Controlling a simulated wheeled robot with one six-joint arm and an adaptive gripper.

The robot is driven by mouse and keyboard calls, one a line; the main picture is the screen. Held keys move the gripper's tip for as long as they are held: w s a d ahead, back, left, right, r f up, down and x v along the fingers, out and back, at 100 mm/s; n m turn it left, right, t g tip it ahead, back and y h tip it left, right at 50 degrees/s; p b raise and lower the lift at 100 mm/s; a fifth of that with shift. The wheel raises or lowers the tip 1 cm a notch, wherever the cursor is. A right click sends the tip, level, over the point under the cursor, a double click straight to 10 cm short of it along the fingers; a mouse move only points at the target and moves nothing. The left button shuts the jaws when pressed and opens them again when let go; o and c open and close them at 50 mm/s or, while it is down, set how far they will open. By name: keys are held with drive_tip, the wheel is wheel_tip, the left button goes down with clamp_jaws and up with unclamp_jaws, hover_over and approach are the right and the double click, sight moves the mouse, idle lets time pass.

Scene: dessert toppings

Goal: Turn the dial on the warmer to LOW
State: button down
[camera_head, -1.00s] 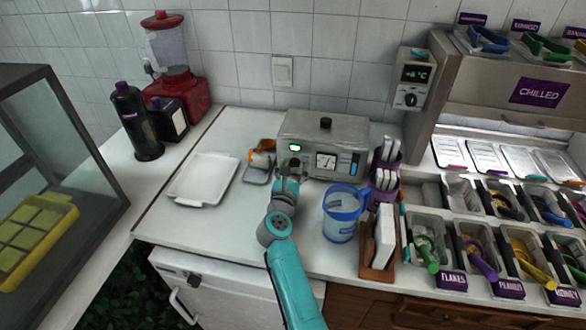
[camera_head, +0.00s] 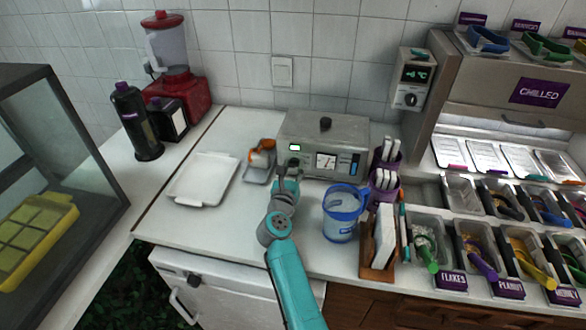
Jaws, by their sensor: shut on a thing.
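The warmer (camera_head: 345,133) is a grey metal box with a black knob on its lid, standing at the back of the white counter. Its front has a small lit window (camera_head: 295,147), now white, a round gauge (camera_head: 326,161) and a blue-marked strip at the right. My gripper (camera_head: 292,166) is at the lower left of that front, below the lit window, and is shut on the dial. The dial itself is hidden by the gripper, so its setting cannot be read.
A blue-rimmed clear jug (camera_head: 342,216) stands close to the right of my arm. An orange-handled scoop on a grey rest (camera_head: 259,162) lies left of the warmer, with a white tray (camera_head: 203,180) further left. Purple cups (camera_head: 384,190) stand at the right.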

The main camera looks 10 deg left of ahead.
drive_tip(key=n, duration=0.4)
drive_tip(key=shift+n, duration=1.6)
drive_tip(key=c, duration=0.8)
unclamp_jaws()
drive_tip(key=shift+o, duration=0.2)
drive_tip(key=s, duration=1.2)
drive_tip(key=shift+a, duration=0.2)
